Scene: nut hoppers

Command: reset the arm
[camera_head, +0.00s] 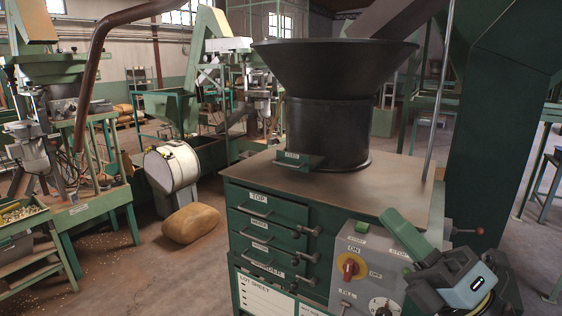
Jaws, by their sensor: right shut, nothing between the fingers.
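My right gripper (404,229) is at the lower right, in front of the cabinet's control panel. It is shut and empty, and its body and wrist (468,284) come in from the bottom right corner. It hides part of the panel's right side. The green cabinet (232,216) carries a large black hopper (328,125) with a wide funnel top. A small green FEED drawer or gate (299,161) is at the hopper's base. My left gripper is not in view.
The cabinet front has several handled drawers (270,232), and its grey panel (356,243) has a red and yellow switch (350,268). A tan sack (190,224) lies on the floor to the left. Green machines stand behind. A green column (478,150) rises at the right.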

